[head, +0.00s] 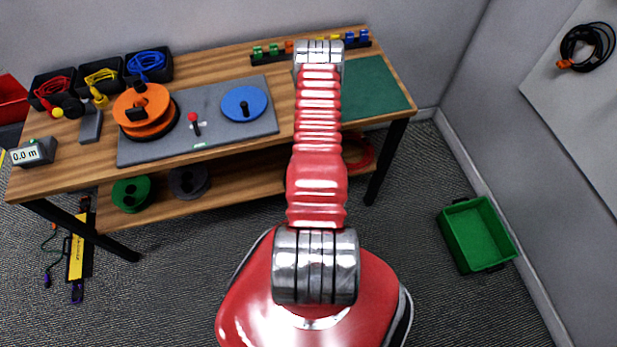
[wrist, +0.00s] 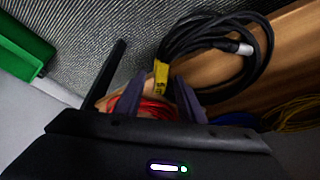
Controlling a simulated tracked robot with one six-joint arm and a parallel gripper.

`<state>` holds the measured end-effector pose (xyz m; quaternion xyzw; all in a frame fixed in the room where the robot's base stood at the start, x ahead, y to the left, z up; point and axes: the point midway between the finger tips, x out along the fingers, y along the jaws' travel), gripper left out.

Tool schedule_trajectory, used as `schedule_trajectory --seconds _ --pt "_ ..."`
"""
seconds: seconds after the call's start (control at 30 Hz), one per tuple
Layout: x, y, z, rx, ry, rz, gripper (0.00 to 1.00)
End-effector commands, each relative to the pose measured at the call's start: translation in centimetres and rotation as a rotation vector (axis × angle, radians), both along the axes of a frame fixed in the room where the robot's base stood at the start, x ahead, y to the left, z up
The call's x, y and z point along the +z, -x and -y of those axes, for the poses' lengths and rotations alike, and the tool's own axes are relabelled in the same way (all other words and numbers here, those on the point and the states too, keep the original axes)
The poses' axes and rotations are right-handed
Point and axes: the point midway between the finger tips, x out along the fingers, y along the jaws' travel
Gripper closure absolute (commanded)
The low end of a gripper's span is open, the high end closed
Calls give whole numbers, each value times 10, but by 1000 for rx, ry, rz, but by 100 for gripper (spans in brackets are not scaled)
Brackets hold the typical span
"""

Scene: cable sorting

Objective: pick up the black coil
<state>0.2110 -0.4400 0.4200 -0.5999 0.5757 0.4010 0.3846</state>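A black coil (wrist: 264,38) with a yellow tag (wrist: 161,76) and a pale connector (wrist: 240,47) lies at the edge of a wooden surface in the wrist view. Part of it shows against the carpet. My gripper (wrist: 151,60) is open, with its two dark fingers apart. The right finger is close to the tagged side of the coil; whether they touch I cannot tell. In the head view my arm reaches over the table and hides my gripper. Another black coil (head: 587,47) with an orange end hangs on the pale panel at the right.
A red cable (wrist: 150,107) shows between my fingers, and a yellow cable (wrist: 298,113) lies to the right. The table (head: 230,64) holds spools, cable bins and a grey mat. More spools sit on its lower shelf (head: 240,187). A green crate (head: 478,236) stands on the floor.

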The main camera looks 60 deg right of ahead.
Motion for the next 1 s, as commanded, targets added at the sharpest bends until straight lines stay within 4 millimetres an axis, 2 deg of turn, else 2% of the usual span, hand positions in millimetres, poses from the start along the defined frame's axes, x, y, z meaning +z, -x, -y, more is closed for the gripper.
schedule_trajectory --seconds 0.53,1.0 --pt "-1 0 0 0 0 0 64" --pt "-1 0 0 0 0 0 96"
